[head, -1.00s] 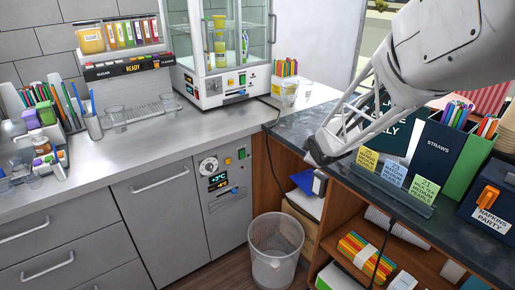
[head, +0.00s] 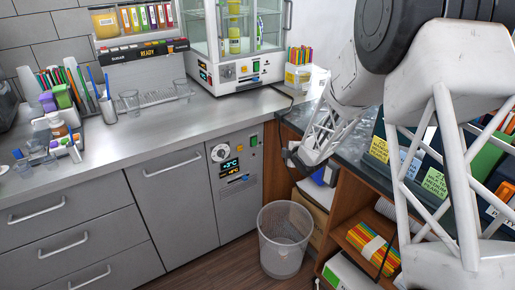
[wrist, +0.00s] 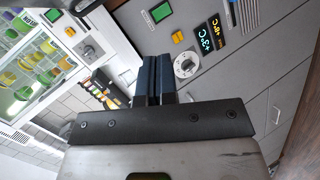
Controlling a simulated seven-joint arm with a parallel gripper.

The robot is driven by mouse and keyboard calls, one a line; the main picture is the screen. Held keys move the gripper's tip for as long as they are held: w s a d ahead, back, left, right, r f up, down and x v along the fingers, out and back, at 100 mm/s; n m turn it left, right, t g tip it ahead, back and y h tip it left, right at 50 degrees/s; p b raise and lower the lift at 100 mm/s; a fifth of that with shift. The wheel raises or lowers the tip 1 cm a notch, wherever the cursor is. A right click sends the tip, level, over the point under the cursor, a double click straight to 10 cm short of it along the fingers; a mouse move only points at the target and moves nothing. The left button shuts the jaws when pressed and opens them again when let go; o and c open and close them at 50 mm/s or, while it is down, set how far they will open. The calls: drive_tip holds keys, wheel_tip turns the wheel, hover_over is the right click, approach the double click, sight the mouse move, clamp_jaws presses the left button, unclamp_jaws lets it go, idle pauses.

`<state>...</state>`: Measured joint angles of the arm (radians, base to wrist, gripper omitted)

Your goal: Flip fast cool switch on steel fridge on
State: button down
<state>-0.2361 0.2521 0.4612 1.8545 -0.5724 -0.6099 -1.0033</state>
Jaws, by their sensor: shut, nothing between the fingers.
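The steel fridge (head: 239,195) is built in under the counter, right of the drawers. Its panel has a round dial (head: 220,152), a lit display (head: 231,168), a small orange and green control pair (head: 254,144) and a blue-marked lever or slider (head: 238,180). I cannot read which is the fast cool switch. The wrist view shows the dial (wrist: 186,65), the display (wrist: 210,35), an orange part (wrist: 177,37) and a green part (wrist: 161,12). My gripper (wrist: 153,85) is shut and empty, apart from the panel. In the head view my gripper (head: 292,158) is right of the fridge.
A glass-fronted cabinet (head: 238,75) sits on the counter (head: 160,130). Open shelves (head: 345,225) lie to the right. The space before the fridge door is free.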

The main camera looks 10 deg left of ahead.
sight(255, 145)
drive_tip(key=w+a+f+n+t+y, duration=0.1)
drive_tip(key=w+a+f+n+y, duration=0.3)
drive_tip(key=f, duration=0.5)
drive_tip(key=shift+w+a+f+n+y, duration=0.35)
drive_tip(key=shift+w+a+n, duration=0.15)
drive_tip(key=shift+w+a, duration=0.6)
drive_tip(key=shift+w+d, duration=0.1)
drive_tip(key=shift+d, duration=0.05)
drive_tip(key=shift+x, duration=7)
drive_tip(key=shift+f, duration=0.15)
drive_tip(key=shift+w, duration=0.15)
drive_tip(key=f+v, duration=0.3)
drive_tip(key=v, duration=1)
drive_tip(key=shift+s+d, duration=0.25)
drive_tip(key=shift+s, duration=0.15)
